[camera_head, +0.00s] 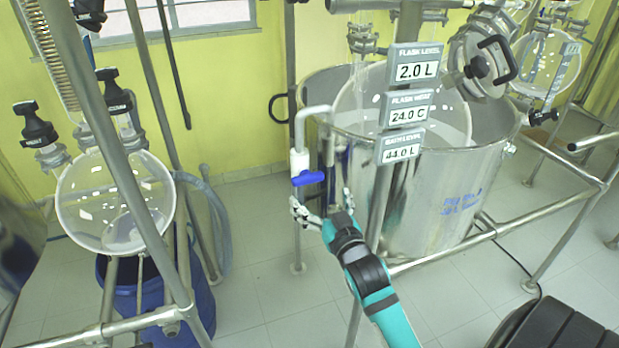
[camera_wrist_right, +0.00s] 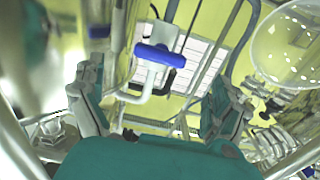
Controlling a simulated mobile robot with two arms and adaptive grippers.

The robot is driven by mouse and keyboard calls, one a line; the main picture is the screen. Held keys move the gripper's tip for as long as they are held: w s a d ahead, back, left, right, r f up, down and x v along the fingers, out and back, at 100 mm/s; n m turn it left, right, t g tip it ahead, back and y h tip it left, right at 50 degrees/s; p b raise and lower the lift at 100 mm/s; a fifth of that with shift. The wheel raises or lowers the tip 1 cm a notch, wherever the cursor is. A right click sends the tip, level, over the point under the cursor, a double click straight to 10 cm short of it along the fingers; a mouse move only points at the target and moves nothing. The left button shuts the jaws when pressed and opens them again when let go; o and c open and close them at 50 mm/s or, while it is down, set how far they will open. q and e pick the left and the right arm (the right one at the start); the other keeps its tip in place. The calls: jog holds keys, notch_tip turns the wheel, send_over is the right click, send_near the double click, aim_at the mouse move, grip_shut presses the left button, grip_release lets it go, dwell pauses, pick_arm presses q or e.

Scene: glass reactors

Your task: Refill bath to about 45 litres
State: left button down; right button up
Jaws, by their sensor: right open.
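The steel bath (camera_head: 400,215) stands right of centre in the head view, with a glass flask (camera_head: 445,120) inside it. Its bath level sign (camera_head: 401,148) reads 44.0 L. A white bent pipe (camera_head: 299,130) stands at the bath's left side and carries a valve with a blue handle (camera_head: 308,178). The handle lies crosswise to the pipe. My right gripper (camera_head: 322,206) is open and empty just below the handle, apart from it. In the right wrist view the blue handle (camera_wrist_right: 160,57) shows beyond and between the spread fingers. My left gripper is not in view.
Other signs read flask level 2.0 L (camera_head: 417,68) and flask heat 24.0 C (camera_head: 408,110). Steel frame bars (camera_head: 470,235) run around the bath. A round glass vessel (camera_head: 115,205) hangs at left above a blue drum (camera_head: 200,305). Floor between them is mostly clear.

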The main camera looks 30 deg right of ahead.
aim_at(310, 182)
jog(key=p+x, duration=0.1)
jog(key=x, duration=0.6)
jog(key=shift+w, duration=0.35)
jog(key=shift+c, duration=0.4)
jog(key=c, duration=1)
jog(key=shift+n, duration=0.3)
jog(key=shift+n+p, duration=0.55)
jog(key=shift+n, duration=0.35)
jog(key=shift+n+p, duration=0.45)
jog(key=shift+n, duration=1.25)
